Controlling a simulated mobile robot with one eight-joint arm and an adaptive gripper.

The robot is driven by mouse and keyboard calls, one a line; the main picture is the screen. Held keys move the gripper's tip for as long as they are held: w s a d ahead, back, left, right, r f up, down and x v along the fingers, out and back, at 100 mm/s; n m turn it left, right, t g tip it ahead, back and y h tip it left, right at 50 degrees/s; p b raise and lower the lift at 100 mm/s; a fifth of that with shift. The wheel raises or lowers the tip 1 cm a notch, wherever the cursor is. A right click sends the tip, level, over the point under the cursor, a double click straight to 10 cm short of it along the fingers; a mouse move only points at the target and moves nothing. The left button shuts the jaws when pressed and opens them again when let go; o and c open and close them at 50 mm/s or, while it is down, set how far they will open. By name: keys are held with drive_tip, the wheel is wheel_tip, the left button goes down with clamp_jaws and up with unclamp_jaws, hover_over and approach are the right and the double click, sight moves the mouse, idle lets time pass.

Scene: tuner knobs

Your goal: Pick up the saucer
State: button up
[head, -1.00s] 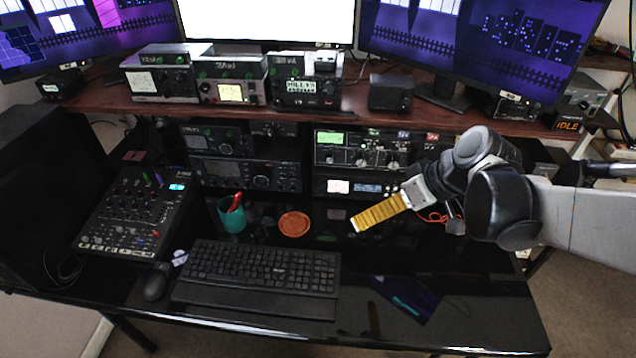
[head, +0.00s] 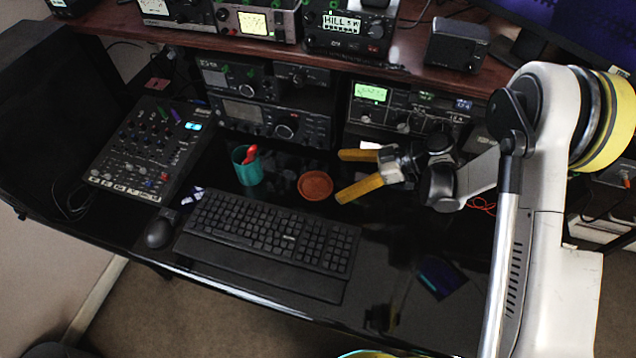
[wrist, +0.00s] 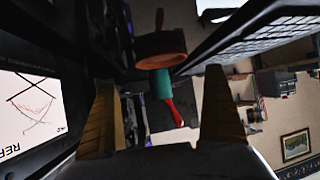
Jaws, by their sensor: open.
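The saucer (head: 315,185) is a small round orange-brown dish lying on the glossy black desk, right of the teal cup and behind the keyboard's right end. In the wrist view the saucer (wrist: 160,46) shows above the space between my fingers, with the cup beyond it. My gripper (head: 341,177) is open, with two yellow fingers pointing left toward the saucer. The fingertips are just right of the saucer, and nothing is between them. In the wrist view my gripper (wrist: 160,84) shows a finger on each side. I cannot tell the fingers' exact height above the desk.
The teal cup (head: 246,167) holds a red item and stands left of the saucer. The black keyboard (head: 275,232) lies in front. Radio units (head: 270,115) stand behind under the wooden shelf (head: 240,48). A mixer (head: 150,150) is at left.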

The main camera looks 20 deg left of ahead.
sight(309, 186)
drive_tip(key=x, duration=0.3)
drive_tip(key=shift+d+b, duration=0.1)
drive_tip(key=shift+b, duration=0.2)
drive_tip(key=b+x, duration=0.1)
drive_tip(key=x, duration=0.1)
drive_tip(key=b+x, duration=0.1)
drive_tip(key=x, duration=0.2)
drive_tip(key=shift+s+d+f+b, duration=0.1)
drive_tip(key=shift+s+f+b, duration=0.05)
drive_tip(key=shift+f+b, duration=0.3)
drive_tip(key=shift+r, duration=0.1)
drive_tip(key=shift+c, duration=0.3)
drive_tip(key=c, duration=1.2)
